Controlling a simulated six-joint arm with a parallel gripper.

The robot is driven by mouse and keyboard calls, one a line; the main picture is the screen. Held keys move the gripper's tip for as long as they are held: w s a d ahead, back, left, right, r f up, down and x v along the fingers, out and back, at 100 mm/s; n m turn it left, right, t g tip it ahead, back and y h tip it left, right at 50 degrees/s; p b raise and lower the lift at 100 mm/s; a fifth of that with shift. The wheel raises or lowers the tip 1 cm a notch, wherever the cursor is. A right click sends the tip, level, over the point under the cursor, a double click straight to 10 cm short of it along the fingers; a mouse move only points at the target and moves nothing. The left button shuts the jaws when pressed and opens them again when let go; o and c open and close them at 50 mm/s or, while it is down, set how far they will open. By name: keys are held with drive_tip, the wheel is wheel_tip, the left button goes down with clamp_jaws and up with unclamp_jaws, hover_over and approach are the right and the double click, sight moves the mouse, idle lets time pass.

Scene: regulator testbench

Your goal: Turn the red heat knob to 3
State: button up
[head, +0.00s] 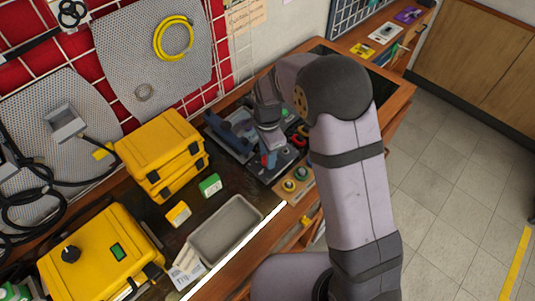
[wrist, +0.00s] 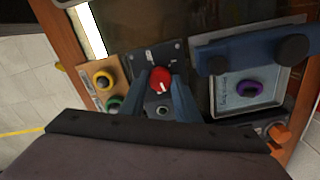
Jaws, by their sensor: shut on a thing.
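The red heat knob (wrist: 159,76) sits on a dark panel (wrist: 138,60) in the wrist view. A white pointer line on the knob points toward the lower edge of that view, slightly right. White marks are printed on the panel beyond the knob, too small to read. My gripper (wrist: 162,86) is shut on the knob, with one blue finger on each side of it. In the head view my gripper (head: 268,157) is down at the panel, and my arm covers part of the bench there. I cannot make out the knob clearly in that view.
Yellow (wrist: 104,79) and green (wrist: 114,104) knobs stand on a wooden plate left of the panel. A purple knob (wrist: 249,88) and a blue bar (wrist: 250,53) are to the right. In the head view a grey tray (head: 224,228) and yellow cases (head: 160,145) stand left of my gripper.

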drive_tip(key=m, duration=0.5)
drive_tip(key=shift+m, duration=0.3)
idle(0.4)
drive_tip(key=o, duration=1)
drive_tip(key=shift+o, duration=0.2)
drive_tip(key=shift+r+b, duration=1)
drive_tip(key=shift+r, duration=2.7)
drive_tip(key=shift+s+d, duration=0.1)
